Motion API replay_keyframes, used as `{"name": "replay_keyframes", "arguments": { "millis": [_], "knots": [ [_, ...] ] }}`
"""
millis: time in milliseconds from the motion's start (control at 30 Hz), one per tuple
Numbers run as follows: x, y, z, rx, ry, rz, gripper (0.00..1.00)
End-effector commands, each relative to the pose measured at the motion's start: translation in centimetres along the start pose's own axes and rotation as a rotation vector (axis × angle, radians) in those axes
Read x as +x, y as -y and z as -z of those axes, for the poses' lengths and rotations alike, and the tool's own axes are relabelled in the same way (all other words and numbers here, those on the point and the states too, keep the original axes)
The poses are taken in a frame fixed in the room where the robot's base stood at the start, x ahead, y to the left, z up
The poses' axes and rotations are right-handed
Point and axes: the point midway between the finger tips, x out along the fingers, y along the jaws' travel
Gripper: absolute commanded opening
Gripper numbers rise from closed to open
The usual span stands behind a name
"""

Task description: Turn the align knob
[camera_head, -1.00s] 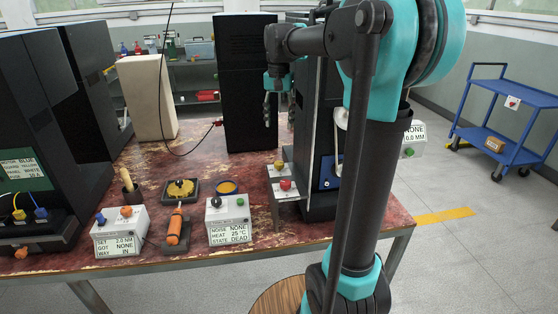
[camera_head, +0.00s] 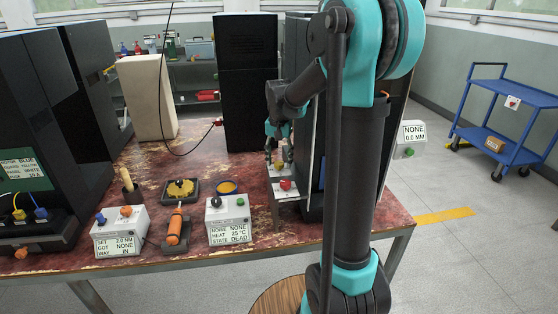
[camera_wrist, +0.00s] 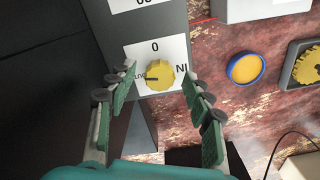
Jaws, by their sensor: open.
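A yellow knob (camera_wrist: 159,75) with a dark pointer line sits on a white label plate on a grey panel in the wrist view. A 0 and other letters are printed around it; I cannot read the word align. In the head view the yellow knob (camera_head: 279,166) shows small on a grey bracket box, behind a red knob (camera_head: 285,184). My gripper (camera_wrist: 160,90) is open, with one green-padded finger on each side of the yellow knob and gaps between. In the head view my gripper (camera_head: 277,152) hangs just above the knob, which it partly covers.
A tall black cabinet (camera_head: 247,75) stands behind, and a dark machine adjoins the knob box. A grey control box (camera_head: 228,220) and a yellow-filled dish (camera_head: 227,187) lie to the left on the red table. A blue cart (camera_head: 508,120) stands far right.

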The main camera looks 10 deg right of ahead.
Motion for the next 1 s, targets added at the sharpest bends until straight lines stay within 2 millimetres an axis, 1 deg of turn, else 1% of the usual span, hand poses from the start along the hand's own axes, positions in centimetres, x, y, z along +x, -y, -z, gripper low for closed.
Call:
{"name": "replay_keyframes", "arguments": {
  "millis": [233, 267, 633, 767, 833, 1000],
  "knots": [
    [0.08, 0.0, 0.01, 0.0, 0.0, 0.0, 0.51],
    [0.08, 0.0, 0.01, 0.0, 0.0, 0.0, 0.49],
    [0.06, 0.0, 0.01, 0.0, 0.0, 0.0, 0.03],
    [0.05, 0.0, 0.01, -0.017, 0.0, 0.0, 0.02],
    [0.05, 0.0, 0.01, -0.056, 0.0, 0.0, 0.02],
    [0.05, -0.03, 0.01, -0.221, 0.0, 0.0, 0.02]
  ]
}}
